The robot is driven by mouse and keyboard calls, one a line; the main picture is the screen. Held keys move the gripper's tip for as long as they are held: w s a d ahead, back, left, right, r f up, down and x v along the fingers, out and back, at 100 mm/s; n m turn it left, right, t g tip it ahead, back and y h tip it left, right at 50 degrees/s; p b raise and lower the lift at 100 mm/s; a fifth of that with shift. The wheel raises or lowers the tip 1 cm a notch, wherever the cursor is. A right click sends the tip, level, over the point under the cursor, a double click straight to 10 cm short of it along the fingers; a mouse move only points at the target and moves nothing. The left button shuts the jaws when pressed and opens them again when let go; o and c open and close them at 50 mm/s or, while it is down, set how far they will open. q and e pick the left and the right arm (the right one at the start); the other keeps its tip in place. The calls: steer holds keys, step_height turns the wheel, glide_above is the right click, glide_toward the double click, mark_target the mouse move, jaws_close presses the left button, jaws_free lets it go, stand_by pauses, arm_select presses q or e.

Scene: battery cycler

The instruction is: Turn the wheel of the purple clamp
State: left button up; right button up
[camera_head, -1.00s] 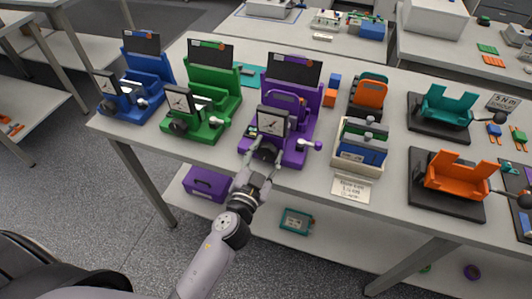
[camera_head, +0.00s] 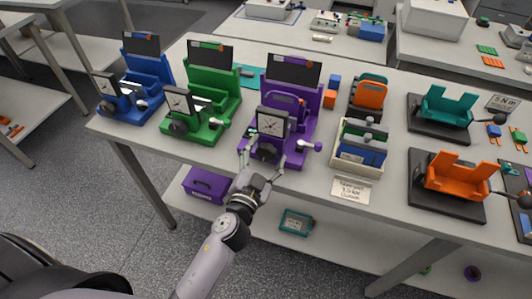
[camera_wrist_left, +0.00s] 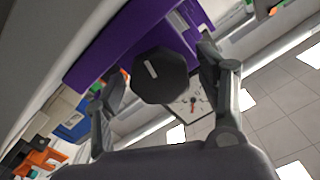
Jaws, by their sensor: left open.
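The purple clamp (camera_head: 292,128) stands at the front edge of the table, with a black panel at its back and a dial gauge (camera_head: 271,122) facing me. Its dark wheel (camera_head: 264,149) sits low on the front, below the gauge. In the left wrist view the wheel (camera_wrist_left: 160,77) is a dark faceted knob with a pale mark on its face. My left gripper (camera_head: 261,163) is open in front of the wheel. In the left wrist view its two fingers (camera_wrist_left: 160,82) stand apart on either side of the knob, with gaps visible. My right gripper is not in view.
A green clamp (camera_head: 207,105) and a blue clamp (camera_head: 147,85) stand to the left. A white ball-ended lever (camera_head: 313,146) sticks out at the purple clamp's right. A bin of coloured parts (camera_head: 360,150) and an orange fixture (camera_head: 458,178) are further right.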

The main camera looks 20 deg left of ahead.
mark_target(271, 117)
arm_select(q)
step_height(271, 117, up, 10)
stand_by(0.6)
stand_by(0.9)
